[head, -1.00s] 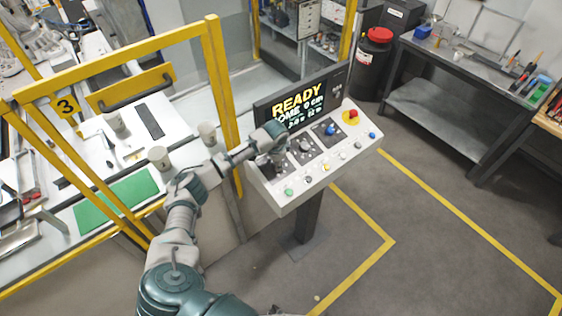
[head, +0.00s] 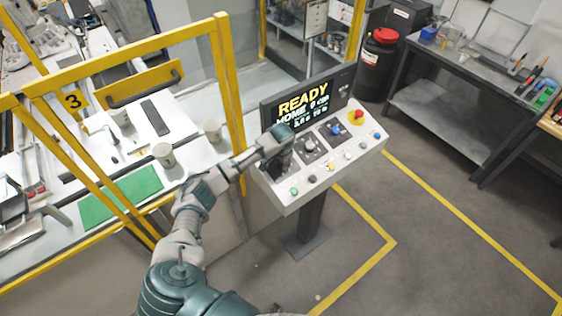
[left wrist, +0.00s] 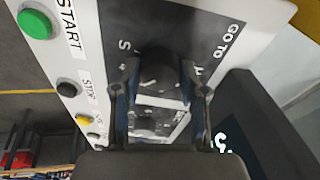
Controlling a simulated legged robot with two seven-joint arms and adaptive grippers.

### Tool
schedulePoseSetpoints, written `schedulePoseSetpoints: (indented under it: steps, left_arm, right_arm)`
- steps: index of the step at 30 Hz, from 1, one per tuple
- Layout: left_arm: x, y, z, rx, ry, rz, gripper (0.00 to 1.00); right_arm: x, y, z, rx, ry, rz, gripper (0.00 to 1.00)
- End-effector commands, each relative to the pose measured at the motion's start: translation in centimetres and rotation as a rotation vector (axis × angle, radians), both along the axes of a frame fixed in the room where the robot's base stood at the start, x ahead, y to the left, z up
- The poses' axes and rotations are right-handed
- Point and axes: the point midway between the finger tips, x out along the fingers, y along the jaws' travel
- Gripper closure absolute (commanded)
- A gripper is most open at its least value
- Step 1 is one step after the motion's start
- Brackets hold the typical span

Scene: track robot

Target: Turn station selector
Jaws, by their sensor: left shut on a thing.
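The control panel (head: 322,187) stands on a dark post, with knobs along its upper part and a row of buttons below. My left gripper (head: 282,165) is at the panel's leftmost knob and mostly hides it in the head view. In the left wrist view, my left gripper (left wrist: 162,85) has a finger on each side of a dark round knob (left wrist: 158,72) and is shut on it. The knob sits on a dark plate lettered "GO TO"; its pointer direction is unclear. The screen (head: 303,105) reads "READY" and "HOME". My right gripper is out of view.
A green button (left wrist: 34,24) marked START sits beside the knob plate. A grey knob (head: 309,145), a blue knob (head: 335,128) and a red mushroom button (head: 358,115) are further right. A yellow guard frame (head: 228,90) stands left of the panel.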

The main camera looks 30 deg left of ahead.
Motion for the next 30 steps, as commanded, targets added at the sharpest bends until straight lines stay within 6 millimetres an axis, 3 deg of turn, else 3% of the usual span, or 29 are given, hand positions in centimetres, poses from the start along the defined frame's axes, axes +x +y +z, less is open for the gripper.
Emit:
schedulePoseSetpoints:
  steps: [7, 8, 10, 22, 30]
  left_arm:
    - [0.1, -0.1, 0.1, -0.002, -0.005, -0.001, 0.93]
    - [0.2, -0.1, 0.1, -0.002, -0.005, -0.001, 0.5]
    - [0.2, -0.1, 0.1, -0.002, -0.005, -0.002, 0.33]
    - [0.0, -0.2, 0.8, -0.002, -0.007, -0.004, 0.33]
    - [-1.1, -1.0, 6.1, -0.003, -0.009, -0.004, 0.33]
  right_arm:
    - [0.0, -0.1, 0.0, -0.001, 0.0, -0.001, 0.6]
    - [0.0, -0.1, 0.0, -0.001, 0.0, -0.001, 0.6]
    - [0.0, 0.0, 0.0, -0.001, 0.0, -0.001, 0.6]
    - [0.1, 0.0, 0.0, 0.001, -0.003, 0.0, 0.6]
    - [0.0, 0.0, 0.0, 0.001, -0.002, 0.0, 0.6]
